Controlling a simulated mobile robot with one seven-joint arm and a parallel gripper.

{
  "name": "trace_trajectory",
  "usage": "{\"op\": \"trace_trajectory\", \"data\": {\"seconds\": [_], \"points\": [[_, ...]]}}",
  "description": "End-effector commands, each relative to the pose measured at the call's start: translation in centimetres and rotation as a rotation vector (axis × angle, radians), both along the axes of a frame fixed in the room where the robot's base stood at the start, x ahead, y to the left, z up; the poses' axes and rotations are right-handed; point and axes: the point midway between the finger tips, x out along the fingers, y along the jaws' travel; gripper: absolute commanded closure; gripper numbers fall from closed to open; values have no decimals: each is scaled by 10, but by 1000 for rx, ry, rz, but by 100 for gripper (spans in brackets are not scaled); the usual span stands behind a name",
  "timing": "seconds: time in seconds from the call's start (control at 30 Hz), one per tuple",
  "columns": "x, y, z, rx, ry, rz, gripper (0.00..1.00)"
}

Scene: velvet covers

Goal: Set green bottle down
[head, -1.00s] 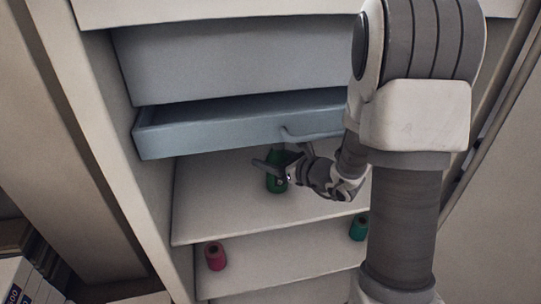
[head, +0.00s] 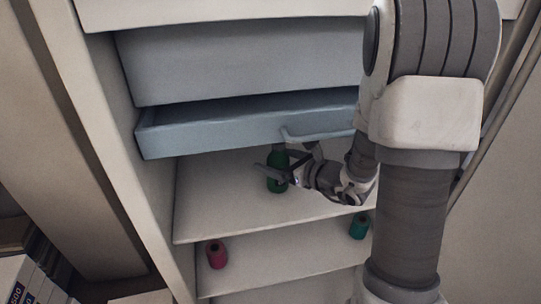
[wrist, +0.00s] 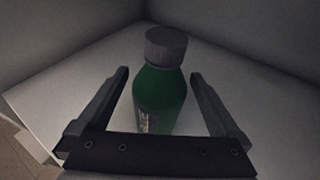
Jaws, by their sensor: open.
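The green bottle (head: 277,172) stands upright on the upper open shelf (head: 215,205), below the grey-blue drawer. In the wrist view the bottle (wrist: 160,95) has a grey cap and a label low on its side. My gripper (head: 275,170) is open around the bottle. In the wrist view my gripper's two fingers (wrist: 160,95) stand to either side of it, with a gap on each side. The bottle's base is partly hidden by the gripper body.
The pulled-out drawer (head: 220,133) with its handle overhangs the shelf just above my gripper. Books (head: 30,275) lie at the lower left. The upper shelf's left part is clear.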

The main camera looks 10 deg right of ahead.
Motion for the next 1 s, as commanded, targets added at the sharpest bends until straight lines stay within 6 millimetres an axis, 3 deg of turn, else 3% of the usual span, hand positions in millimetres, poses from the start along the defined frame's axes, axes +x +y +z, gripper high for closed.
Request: {"op": "trace_trajectory", "data": {"seconds": [0.37,0.67,0.77,0.87,1.0], "points": [[-77,-46,1,2,3,-6,0],[-94,-53,2,-3,-2,11,0],[-98,-39,12,-34,-24,85,0],[-108,-7,31,-108,-67,250,0],[-141,44,57,-291,-154,564,0]]}}
